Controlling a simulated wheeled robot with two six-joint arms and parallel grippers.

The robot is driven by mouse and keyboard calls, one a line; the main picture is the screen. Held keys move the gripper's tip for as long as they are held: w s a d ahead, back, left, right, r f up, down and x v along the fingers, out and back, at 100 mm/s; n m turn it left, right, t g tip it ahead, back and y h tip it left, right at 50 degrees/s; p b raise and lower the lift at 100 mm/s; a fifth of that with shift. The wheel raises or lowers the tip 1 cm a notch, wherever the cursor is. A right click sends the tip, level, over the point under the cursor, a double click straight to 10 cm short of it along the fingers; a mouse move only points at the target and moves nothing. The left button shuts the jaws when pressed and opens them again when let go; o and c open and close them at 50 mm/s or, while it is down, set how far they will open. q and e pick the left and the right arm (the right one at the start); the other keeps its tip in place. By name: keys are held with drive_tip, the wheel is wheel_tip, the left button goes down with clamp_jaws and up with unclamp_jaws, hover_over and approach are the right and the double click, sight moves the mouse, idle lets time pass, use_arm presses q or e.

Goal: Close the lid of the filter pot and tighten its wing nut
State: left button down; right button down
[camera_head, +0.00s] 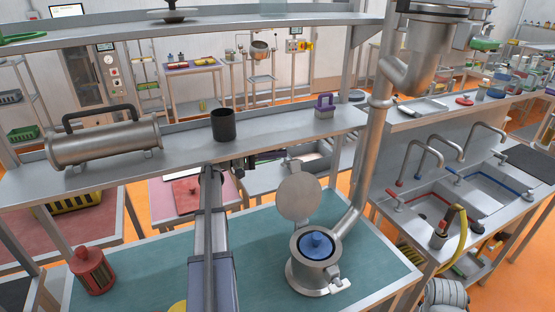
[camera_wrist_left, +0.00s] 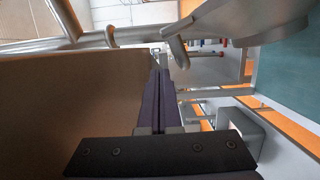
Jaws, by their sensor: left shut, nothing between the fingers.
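The filter pot (camera_head: 304,279) is a steel cylinder on the teal-topped table. Its round lid (camera_head: 299,196) stands open, upright behind the rim. A blue knobbed part (camera_head: 317,244) sits in the mouth. A light metal fitting on the pot's front right (camera_head: 341,286) may be the wing nut; it is too small to tell. My left gripper (camera_head: 243,164) is left of and beyond the lid, apart from it, near the shelf edge. In the left wrist view its dark fingers (camera_wrist_left: 161,75) are shut and empty. My right gripper is out of view.
A steel pipe (camera_head: 357,180) rises right of the pot. A shelf (camera_head: 280,132) with a black cup (camera_head: 223,125) and purple-handled block (camera_head: 324,106) spans behind. A red-capped jar (camera_head: 91,270) stands left on the teal table (camera_head: 376,270). Sinks lie right.

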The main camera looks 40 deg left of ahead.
use_arm(q)
drive_tip(key=v, duration=0.9)
drive_tip(key=shift+d, duration=0.2)
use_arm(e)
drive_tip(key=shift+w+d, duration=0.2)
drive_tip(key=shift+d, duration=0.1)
use_arm(q)
drive_tip(key=shift+s+a+r, duration=0.1)
drive_tip(key=shift+s, duration=0.05)
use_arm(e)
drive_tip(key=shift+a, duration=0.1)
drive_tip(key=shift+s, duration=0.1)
